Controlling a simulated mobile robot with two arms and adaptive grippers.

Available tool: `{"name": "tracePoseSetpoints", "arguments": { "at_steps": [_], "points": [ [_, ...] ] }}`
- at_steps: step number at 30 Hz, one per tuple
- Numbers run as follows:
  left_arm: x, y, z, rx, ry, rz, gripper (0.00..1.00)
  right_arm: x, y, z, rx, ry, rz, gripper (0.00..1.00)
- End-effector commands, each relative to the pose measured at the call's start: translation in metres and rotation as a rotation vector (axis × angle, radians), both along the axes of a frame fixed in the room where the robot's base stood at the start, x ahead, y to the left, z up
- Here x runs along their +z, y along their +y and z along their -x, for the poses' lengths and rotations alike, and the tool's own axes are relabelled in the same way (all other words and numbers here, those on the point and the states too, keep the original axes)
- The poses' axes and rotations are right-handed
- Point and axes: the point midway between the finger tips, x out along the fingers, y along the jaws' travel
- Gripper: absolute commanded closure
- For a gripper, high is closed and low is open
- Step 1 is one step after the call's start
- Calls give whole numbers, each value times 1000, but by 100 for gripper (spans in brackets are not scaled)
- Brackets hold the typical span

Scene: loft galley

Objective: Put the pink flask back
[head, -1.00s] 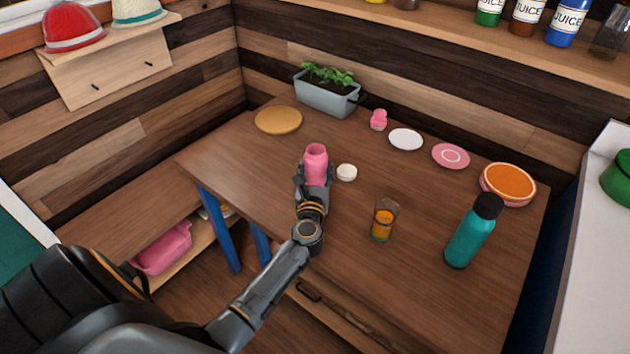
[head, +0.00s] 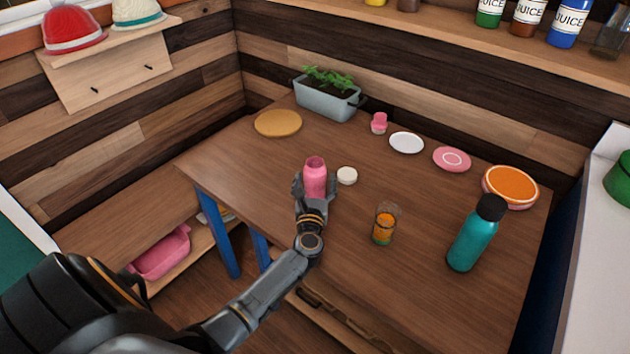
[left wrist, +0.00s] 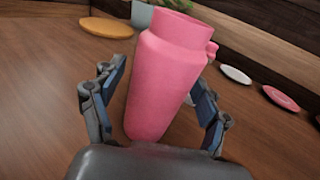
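The pink flask (head: 315,178) stands upright on the brown table (head: 240,160), near the middle of its left half. My left gripper (head: 314,187) is around it from the near side. In the left wrist view the flask (left wrist: 168,80) is between the two fingers (left wrist: 155,100), with a visible gap on each side, so the gripper is open. The flask's base seems to rest on the table; its lowest part is partly hidden by my gripper. My right gripper is not in view.
A small white round thing (head: 347,176) lies just right of the flask. A glass with orange drink (head: 384,227) and a teal bottle (head: 473,240) stand further right. Plates, a pink cup-like item (head: 379,123) and a planter (head: 326,100) line the back.

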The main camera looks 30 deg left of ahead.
Motion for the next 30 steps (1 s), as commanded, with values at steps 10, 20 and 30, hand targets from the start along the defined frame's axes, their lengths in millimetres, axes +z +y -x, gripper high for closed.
{"name": "tracePoseSetpoints", "arguments": {
  "at_steps": [10, 20, 30],
  "points": [
    [6, 1, 0, 1, 0, -1, 24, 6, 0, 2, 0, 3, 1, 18],
    [1, -31, 57, 1, 3, 4, 24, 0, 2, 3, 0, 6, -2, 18],
    [3, -56, 101, 0, 0, -1, 24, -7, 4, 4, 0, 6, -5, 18]
  ]
}}
